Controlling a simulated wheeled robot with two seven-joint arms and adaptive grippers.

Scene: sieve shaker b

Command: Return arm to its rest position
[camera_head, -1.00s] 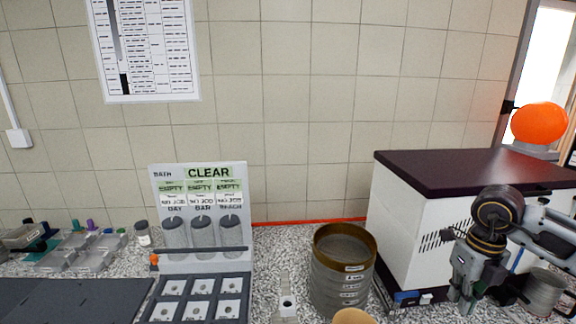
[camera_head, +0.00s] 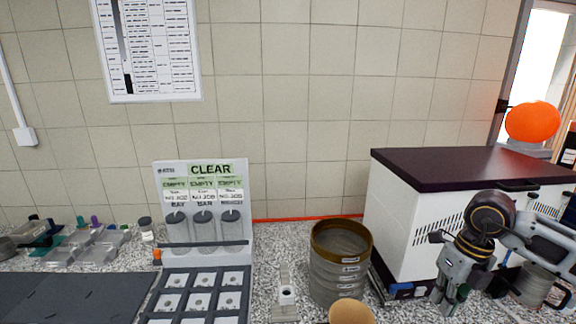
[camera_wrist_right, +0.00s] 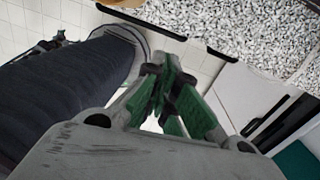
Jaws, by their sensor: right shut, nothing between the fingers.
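My right gripper (camera_head: 447,300) shows at the right in the head view, pointing down in front of the white cabinet with the dark top. Its fingers are closed together with nothing between them. The right wrist view shows the same green-padded fingers (camera_wrist_right: 165,95) shut and empty, with floor tiles and the counter edge beyond. My right arm comes in from the right edge. My left gripper does not show.
A sieve stack (camera_head: 340,265) stands on the speckled counter, left of the cabinet (camera_head: 410,220). A tan round object (camera_head: 351,312) is at the front. A board marked CLEAR (camera_head: 204,200) holds several cylinders behind a dark tray (camera_head: 160,302). A metal mug (camera_head: 535,285) is right of the gripper.

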